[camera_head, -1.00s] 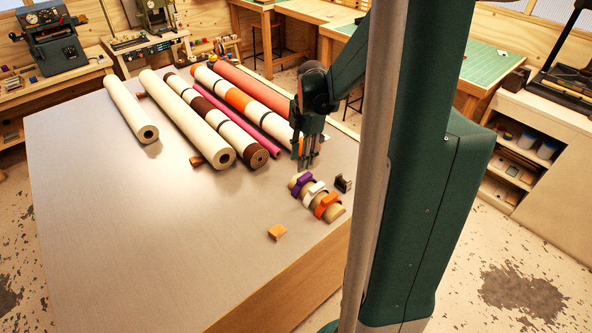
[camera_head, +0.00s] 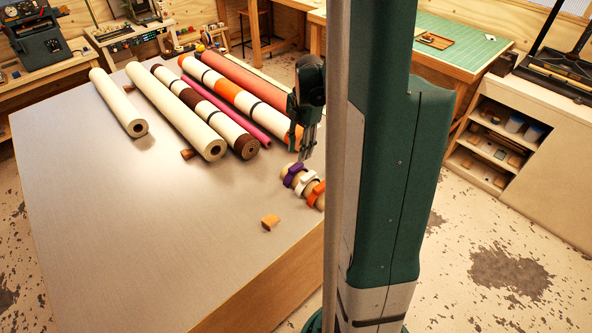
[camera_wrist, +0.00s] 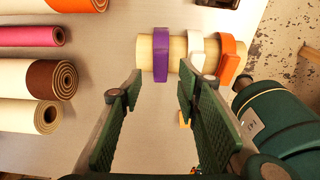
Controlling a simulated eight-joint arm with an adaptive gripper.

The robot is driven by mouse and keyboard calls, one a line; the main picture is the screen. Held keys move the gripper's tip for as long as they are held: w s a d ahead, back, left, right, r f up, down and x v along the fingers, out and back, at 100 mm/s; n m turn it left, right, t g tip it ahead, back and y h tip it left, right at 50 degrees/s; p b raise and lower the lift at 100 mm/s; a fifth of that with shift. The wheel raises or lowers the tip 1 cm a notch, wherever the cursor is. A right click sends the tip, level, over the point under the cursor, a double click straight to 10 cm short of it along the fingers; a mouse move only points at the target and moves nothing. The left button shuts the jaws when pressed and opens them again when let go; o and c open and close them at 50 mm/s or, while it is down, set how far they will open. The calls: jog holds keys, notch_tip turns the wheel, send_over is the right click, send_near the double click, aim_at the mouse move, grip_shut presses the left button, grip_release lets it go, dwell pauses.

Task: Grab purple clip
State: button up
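The purple clip (camera_head: 293,174) sits around a short wooden rod (camera_head: 305,182) near the table's right edge, beside a white clip (camera_head: 308,182) and an orange clip (camera_head: 316,193). In the wrist view the purple clip (camera_wrist: 161,54) is at the left end of the rod, the white clip (camera_wrist: 196,50) and orange clip (camera_wrist: 229,60) to its right. My gripper (camera_wrist: 158,78) is open and empty, its fingers pointing toward the rod with the purple clip ahead between them. In the head view my gripper (camera_head: 303,150) hangs just behind the clips. My column hides the rod's right end.
Several long rolls lie on the table (camera_head: 110,220) to the left, including a cream roll (camera_head: 175,110) and a pink roll (camera_head: 230,112). A small orange block (camera_head: 270,222) lies in front of the rod. The table's front left is clear.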

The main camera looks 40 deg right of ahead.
aim_at(296, 166)
jog(key=shift+a+f, duration=0.1)
jog(key=shift+f, duration=0.45)
jog(key=shift+f, duration=0.1)
jog(key=shift+s+a+f, duration=0.1)
jog(key=shift+a+f, duration=0.15)
jog(key=shift+f, duration=1)
jog(key=shift+a+f, duration=0.25)
jog(key=shift+f, duration=1)
jog(key=shift+c, duration=0.2)
jog(key=c, duration=0.8)
